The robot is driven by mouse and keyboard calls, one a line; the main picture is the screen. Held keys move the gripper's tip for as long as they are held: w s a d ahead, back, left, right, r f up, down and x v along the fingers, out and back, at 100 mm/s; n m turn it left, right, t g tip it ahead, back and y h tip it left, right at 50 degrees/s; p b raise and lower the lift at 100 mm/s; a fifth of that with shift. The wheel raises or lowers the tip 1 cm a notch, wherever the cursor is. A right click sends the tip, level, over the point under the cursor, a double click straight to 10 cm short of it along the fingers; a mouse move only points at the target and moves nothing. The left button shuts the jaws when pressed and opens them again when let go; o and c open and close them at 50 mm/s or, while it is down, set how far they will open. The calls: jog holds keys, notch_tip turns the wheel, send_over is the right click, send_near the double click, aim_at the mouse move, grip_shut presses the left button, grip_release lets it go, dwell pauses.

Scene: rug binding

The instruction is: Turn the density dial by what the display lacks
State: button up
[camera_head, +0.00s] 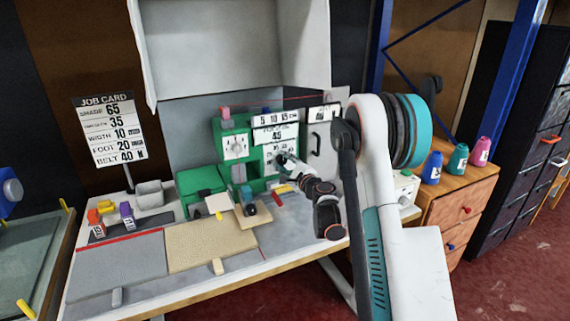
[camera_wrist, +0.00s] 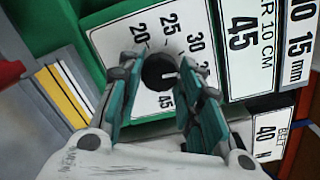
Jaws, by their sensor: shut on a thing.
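The density dial is a black knob (camera_wrist: 156,72) on a white number plate (camera_wrist: 112,40) with 20, 25, 30 and 45 legible. A small white mark shows on the knob; the number it points to cannot be told. My gripper (camera_wrist: 164,85) is shut on the knob, one teal finger on each side.
A job card (camera_head: 112,128) at the left lists 65, 35, width 10, foot 20 and belt 40. Tan and grey rug pieces (camera_head: 205,248) lie on the bench. Several thread cones (camera_head: 457,160) stand on the wooden drawers at the right.

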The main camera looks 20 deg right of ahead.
jog(key=n, duration=1.2)
jog(key=shift+a+g+h, duration=0.1)
jog(key=shift+g+h, duration=0.2)
jog(key=shift+h, duration=0.1)
dwell(0.3)
jog(key=o, duration=1.1)
jog(key=shift+c, duration=0.2)
jog(key=s, duration=1.2)
jog(key=shift+r, duration=0.4)
